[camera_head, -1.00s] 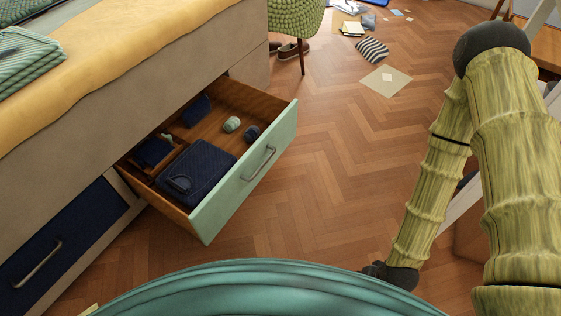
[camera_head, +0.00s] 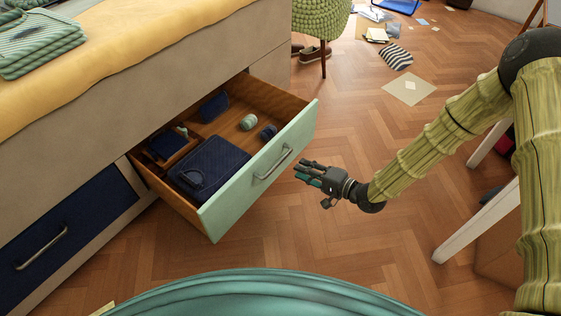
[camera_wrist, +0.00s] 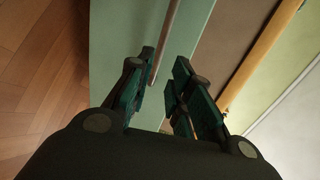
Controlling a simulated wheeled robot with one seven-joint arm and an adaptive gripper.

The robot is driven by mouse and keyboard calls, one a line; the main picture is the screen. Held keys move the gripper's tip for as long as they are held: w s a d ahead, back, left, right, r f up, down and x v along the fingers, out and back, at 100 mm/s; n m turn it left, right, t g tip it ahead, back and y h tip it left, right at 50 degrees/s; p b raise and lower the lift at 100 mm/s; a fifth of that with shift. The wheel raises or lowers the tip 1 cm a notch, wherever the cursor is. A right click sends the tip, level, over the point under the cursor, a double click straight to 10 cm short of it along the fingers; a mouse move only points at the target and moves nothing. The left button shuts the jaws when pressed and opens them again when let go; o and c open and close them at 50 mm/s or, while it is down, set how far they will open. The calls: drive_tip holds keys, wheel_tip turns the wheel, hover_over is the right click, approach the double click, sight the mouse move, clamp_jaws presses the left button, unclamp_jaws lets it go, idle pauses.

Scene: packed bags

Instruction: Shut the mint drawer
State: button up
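The mint drawer (camera_head: 262,168) is pulled out from under the bed, with a metal bar handle (camera_head: 273,163) on its front. Inside lie a dark blue bag (camera_head: 210,165), rolled items and small dark pouches. My gripper (camera_head: 309,175) is just to the right of the drawer front, near the handle and apparently not touching it. In the wrist view, the mint front (camera_wrist: 115,50) and handle (camera_wrist: 167,40) show beyond the fingers (camera_wrist: 158,85). The fingers are apart with nothing between them.
A closed navy drawer (camera_head: 65,228) is at the left. The bed (camera_head: 120,40) stands above. A green chair (camera_head: 322,20) and shoes (camera_head: 313,54) are behind. A white-legged piece of furniture (camera_head: 470,225) is at the right. The floor beside the drawer is clear.

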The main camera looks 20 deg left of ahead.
sight(281, 159)
drive_tip(key=shift+b+x, duration=2.15)
drive_tip(key=shift+x, duration=2.8)
drive_tip(key=shift+s, duration=0.1)
clamp_jaws()
